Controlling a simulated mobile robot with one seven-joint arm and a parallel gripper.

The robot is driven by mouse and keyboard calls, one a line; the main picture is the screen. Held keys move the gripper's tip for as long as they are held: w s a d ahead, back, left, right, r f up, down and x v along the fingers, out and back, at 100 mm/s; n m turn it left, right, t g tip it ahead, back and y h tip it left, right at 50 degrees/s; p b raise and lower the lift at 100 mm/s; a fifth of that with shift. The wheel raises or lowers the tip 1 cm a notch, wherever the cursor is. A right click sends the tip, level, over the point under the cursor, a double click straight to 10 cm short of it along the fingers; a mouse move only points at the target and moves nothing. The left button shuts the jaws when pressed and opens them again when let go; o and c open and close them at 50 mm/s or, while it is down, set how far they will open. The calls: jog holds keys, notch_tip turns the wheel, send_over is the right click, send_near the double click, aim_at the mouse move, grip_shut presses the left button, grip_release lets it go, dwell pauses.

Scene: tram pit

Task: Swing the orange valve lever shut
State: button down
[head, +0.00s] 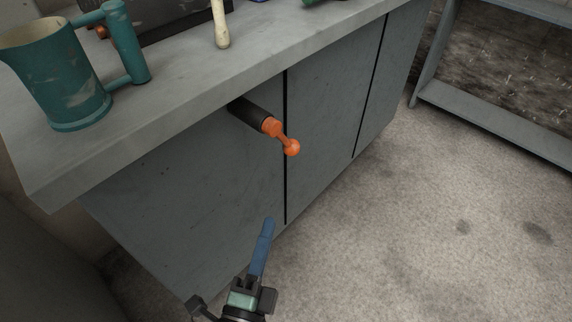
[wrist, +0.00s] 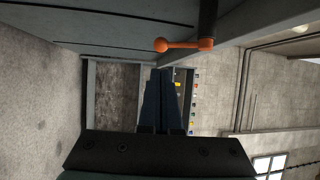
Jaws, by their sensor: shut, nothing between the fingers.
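The orange valve lever (head: 281,136) sits on the end of a dark pipe (head: 248,114) that sticks out of the grey cabinet front, just under the counter. It has a round knob at its free end. It also shows in the wrist view (wrist: 184,45) near the top, with the knob to the left. My gripper (head: 268,222) is below the lever in the head view and apart from it. Its blue fingers are together with nothing between them. They also show at the middle of the wrist view (wrist: 161,70).
The grey counter (head: 170,85) overhangs the cabinet. A teal jug (head: 60,80) stands on it at the left, and a pale handle (head: 221,25) lies near its edge. A metal shelf (head: 500,125) stands at the right. The concrete floor (head: 400,230) between is clear.

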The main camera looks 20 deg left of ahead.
aim_at(290, 155)
jog(key=w, duration=0.4)
jog(key=w+a+r, duration=0.1)
jog(key=w, duration=0.3)
jog(key=w+a+r, duration=0.1)
jog(key=w, duration=0.4)
jog(key=shift+w+r, duration=0.1)
jog(key=shift+w+b, duration=0.1)
jog(key=shift+b, duration=0.75)
